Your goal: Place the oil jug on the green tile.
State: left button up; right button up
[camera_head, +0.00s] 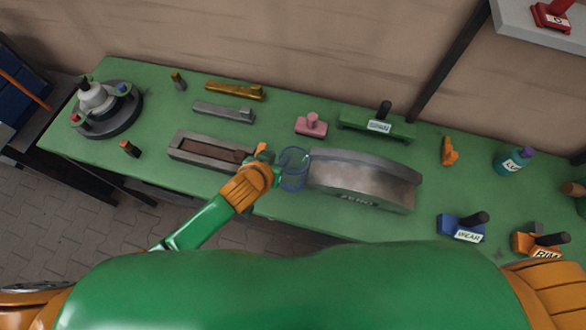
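A see-through bluish vessel (293,177), which may be the oil jug, stands upright near the bench's front edge, left of a large curved grey metal block. My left gripper (272,155) is at its left side, touching it or very close. The fingers are small and partly hidden by the orange wrist, so I cannot tell whether they grip it. No separate flat green tile is clear against the green bench (90,150). A green block (352,119) with a black handle and white label stands at the back. My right gripper is not in view.
The curved metal block (365,180) is right of the vessel, and a grey tray (185,150) is left. A pink block (312,125) lies behind. A teal bottle (512,162), blue block (455,227) and orange block (530,243) stand at right.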

pick_arm(q)
jog(key=shift+w+d+f, duration=0.2)
jog(key=shift+w, duration=0.05)
jog(key=shift+s, duration=0.1)
grip_shut()
dwell(1.2)
